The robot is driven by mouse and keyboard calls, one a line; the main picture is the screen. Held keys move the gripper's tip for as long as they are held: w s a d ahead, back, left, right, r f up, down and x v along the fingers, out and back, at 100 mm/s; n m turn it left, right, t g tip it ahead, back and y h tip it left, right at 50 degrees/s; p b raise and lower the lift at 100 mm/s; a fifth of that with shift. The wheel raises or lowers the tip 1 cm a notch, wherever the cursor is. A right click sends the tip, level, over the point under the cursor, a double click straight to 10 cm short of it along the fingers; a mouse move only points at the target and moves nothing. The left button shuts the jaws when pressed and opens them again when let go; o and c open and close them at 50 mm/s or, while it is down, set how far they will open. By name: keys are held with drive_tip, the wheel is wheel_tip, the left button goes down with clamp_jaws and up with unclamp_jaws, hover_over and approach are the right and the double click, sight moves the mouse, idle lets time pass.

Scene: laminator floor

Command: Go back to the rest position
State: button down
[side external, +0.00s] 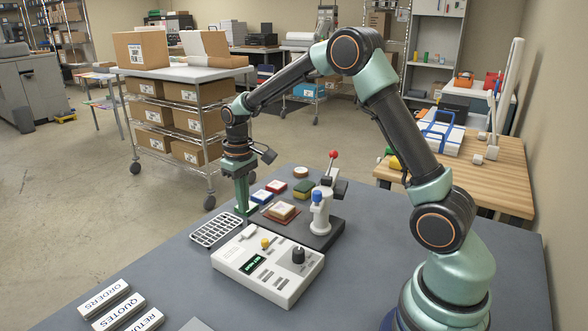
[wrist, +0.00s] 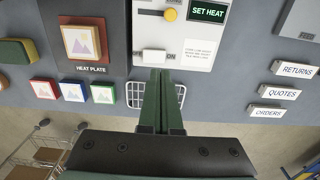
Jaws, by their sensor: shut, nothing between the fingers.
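My gripper (side external: 243,196) points down above the far left edge of the grey table, just beside the white wire rack (side external: 217,230). In the wrist view my gripper (wrist: 162,74) has its two green fingers together with nothing between them, over the wire rack (wrist: 136,96) and near the power switch of the white control box (wrist: 193,55). The control box also stands in the side view (side external: 300,291), with a yellow knob, a black dial and a lit green display reading "SET HEAT" in the wrist view.
A press with a red-tipped lever (side external: 319,205) stands on a dark base beside the control box. A tile with a picture (wrist: 83,43) lies on the heat plate. Small coloured blocks (side external: 276,186) lie behind. Labelled signs (side external: 119,310) sit front left. The table's left edge is close.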

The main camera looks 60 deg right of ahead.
drive_tip(key=shift+r, duration=0.3)
drive_tip(key=s+a+r+t, duration=0.25)
drive_tip(key=s+r, duration=0.35)
drive_tip(key=r, duration=0.4)
drive_tip(key=s+a+r+t, duration=0.1)
drive_tip(key=s, duration=0.5)
drive_tip(key=s+a+r+t, duration=0.1)
drive_tip(key=s+a+t, duration=0.1)
drive_tip(key=s, duration=0.4)
drive_tip(key=shift+r, duration=0.4)
